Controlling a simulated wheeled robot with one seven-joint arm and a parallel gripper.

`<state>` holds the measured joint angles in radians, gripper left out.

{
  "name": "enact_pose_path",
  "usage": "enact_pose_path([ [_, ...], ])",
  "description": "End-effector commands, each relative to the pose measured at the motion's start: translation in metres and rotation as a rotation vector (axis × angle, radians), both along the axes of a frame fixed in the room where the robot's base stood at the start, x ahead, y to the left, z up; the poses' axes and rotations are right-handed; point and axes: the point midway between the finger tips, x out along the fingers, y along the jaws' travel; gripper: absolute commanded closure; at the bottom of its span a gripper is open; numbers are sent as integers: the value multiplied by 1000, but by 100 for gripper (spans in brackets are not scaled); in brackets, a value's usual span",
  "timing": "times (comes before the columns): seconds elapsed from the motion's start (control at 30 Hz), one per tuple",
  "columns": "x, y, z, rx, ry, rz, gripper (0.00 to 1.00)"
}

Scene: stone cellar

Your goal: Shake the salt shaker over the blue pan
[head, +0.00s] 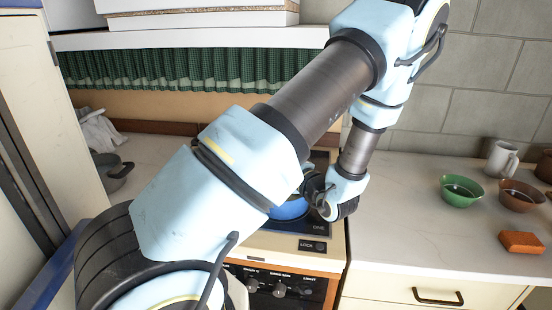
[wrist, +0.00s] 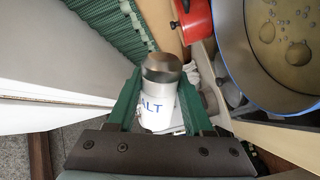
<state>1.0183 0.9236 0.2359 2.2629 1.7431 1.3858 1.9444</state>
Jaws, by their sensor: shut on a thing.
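The salt shaker (wrist: 160,108) is white with blue lettering and a grey metal cap. In the wrist view it sits between the two green fingers of my gripper (wrist: 162,88), which is shut on it. The blue pan (wrist: 233,75) is to the right of the shaker in that view, apart from it, with yellowish liquid and several round drops or bubbles inside. In the head view the blue pan (head: 288,209) shows only partly on the stove, behind my arm. The gripper and shaker are hidden or too small to make out there.
A red pot (wrist: 194,20) is near the pan in the wrist view. A grey pot (head: 113,172) stands left of the stove. On the right counter are a green bowl (head: 460,191), a brown bowl (head: 521,196), a mug (head: 501,158) and an orange block (head: 521,242). A green curtain (head: 190,70) hangs behind.

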Motion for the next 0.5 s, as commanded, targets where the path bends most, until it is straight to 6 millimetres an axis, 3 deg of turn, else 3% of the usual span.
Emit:
enact_pose_path([
  [0.13,0,0,-14,1,0,1,100],
  [0.37,0,0,-12,-1,-1,1,100],
  [0.5,0,0,-2,-1,-2,0,100],
])
